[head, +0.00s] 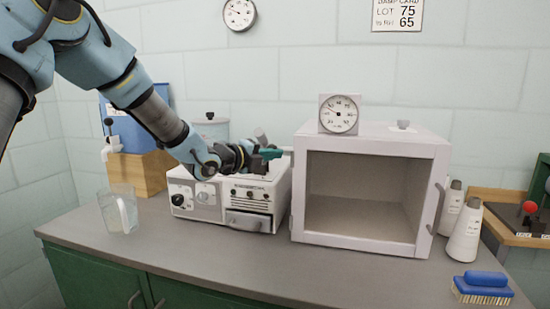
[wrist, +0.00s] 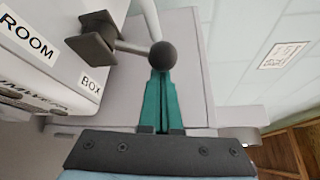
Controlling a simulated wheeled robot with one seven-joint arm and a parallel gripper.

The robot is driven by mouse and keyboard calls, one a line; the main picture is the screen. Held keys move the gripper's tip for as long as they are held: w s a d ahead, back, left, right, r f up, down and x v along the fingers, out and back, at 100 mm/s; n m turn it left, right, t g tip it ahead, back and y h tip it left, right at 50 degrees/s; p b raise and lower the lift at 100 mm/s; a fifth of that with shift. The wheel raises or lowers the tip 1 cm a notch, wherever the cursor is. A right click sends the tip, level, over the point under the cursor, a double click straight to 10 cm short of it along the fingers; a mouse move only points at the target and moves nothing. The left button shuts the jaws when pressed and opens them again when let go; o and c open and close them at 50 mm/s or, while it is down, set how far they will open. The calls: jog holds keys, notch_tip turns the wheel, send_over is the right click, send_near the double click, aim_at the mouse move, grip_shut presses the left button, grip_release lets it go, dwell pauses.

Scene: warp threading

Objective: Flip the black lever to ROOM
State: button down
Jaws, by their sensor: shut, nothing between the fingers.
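The lever's dark ball knob (wrist: 163,55) sits at the end of a grey rod that comes out of a dark square base (wrist: 98,40) in the wrist view. The rod leans from the base toward the right, on the side of the BOX label (wrist: 92,82). The ROOM label (wrist: 28,36) is at the upper left. My gripper (wrist: 162,78) has teal fingers, shut and empty, with their tips right at the knob; I cannot tell if they touch it. In the head view my gripper (head: 270,153) is above the white instrument (head: 205,208), and the arm partly hides its top.
A white open-front box (head: 300,185) with a dial (head: 338,114) on it stands close to the right of the instrument. A glass jug (head: 122,210) is at the left, and a blue brush (head: 484,284) and white bottles (head: 465,235) are at the right. The front counter is clear.

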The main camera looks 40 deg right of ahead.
jog(key=shift+w+a+r+n+h+b, duration=0.25)
jog(key=shift+n+b, duration=0.25)
jog(key=shift+b, duration=0.3)
jog(key=shift+w+h+b, duration=0.2)
jog(key=shift+h+b, duration=0.05)
jog(key=shift+b, duration=0.05)
jog(key=n+b, duration=0.1)
jog(key=b, duration=0.1)
jog(key=w+a+n+h+b, duration=0.1)
jog(key=n+b, duration=0.1)
jog(key=w+n+h+b, duration=0.1)
jog(key=b, duration=0.1)
jog(key=shift+w+a+r+b, duration=0.1)
jog(key=shift+a+r+b, duration=0.15)
jog(key=shift+b, duration=0.1)
jog(key=n+t+b, duration=0.1)
jog(key=n+b, duration=0.1)
jog(key=w+a+n+h+b, duration=0.1)
jog(key=n+b, duration=0.1)
jog(key=w+n+t+h+b, duration=0.1)
jog(key=b, duration=0.1)
jog(key=shift+w+a+r+n+t, duration=0.15)
jog(key=shift+w+a+n+t, duration=0.15)
jog(key=shift+n, duration=0.1)
jog(key=shift+w+a+r+n+b, duration=0.1)
jog(key=shift+n+b, duration=0.4)
jog(key=shift+b, duration=0.1)
jog(key=shift+a, duration=0.1)
